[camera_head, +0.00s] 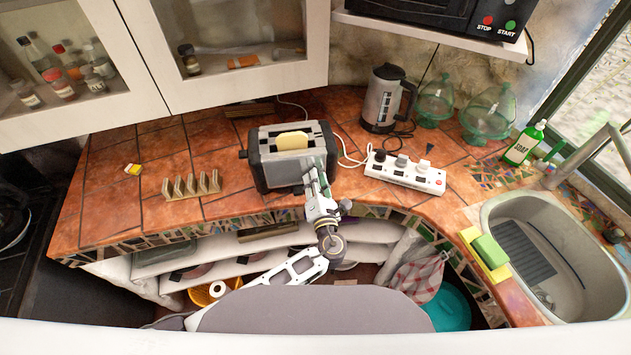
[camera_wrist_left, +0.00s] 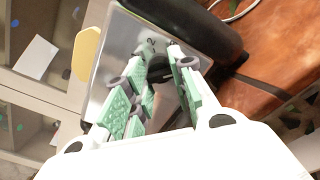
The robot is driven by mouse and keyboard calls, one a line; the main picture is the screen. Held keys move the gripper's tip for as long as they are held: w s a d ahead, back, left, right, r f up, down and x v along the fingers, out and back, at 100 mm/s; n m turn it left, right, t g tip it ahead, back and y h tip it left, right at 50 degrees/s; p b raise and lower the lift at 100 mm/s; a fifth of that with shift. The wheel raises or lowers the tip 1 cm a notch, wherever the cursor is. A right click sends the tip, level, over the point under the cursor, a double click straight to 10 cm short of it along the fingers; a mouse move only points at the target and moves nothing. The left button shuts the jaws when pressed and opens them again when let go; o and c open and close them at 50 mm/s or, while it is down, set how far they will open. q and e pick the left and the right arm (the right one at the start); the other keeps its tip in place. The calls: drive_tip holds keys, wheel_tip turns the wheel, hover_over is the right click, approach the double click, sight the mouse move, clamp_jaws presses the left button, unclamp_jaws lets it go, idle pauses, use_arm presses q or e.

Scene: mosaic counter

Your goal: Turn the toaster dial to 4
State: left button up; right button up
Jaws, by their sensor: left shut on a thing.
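The toaster (camera_head: 270,168) stands on the tiled counter, silver with dark ends, with a slice of bread (camera_head: 292,141) showing in its top slot. My left gripper (camera_head: 318,183) is at the front right of the toaster. In the left wrist view, the toaster's shiny face (camera_wrist_left: 118,62) fills the upper middle, and the bread (camera_wrist_left: 87,55) shows at its left. The green-padded fingers of my left gripper (camera_wrist_left: 163,80) are closed around a dark dial (camera_wrist_left: 158,68) on that face. The fingers hide most of the dial, so its setting cannot be read. My right gripper is not seen.
A wooden toast rack (camera_head: 191,186) stands left of the toaster. A white power strip (camera_head: 405,173) and a kettle (camera_head: 383,98) are to its right, with cables between. A soap bottle (camera_head: 525,143) and the sink (camera_head: 545,250) are farther right. Cabinets hang above.

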use_arm(q)
drive_tip(key=o, duration=1)
drive_tip(key=shift+o, duration=0.2)
drive_tip(key=shift+s, duration=0.1)
drive_tip(key=s+d, duration=0.1)
drive_tip(key=s, duration=0.6)
drive_tip(key=shift+d, duration=0.25)
drive_tip(key=shift+a, duration=0.15)
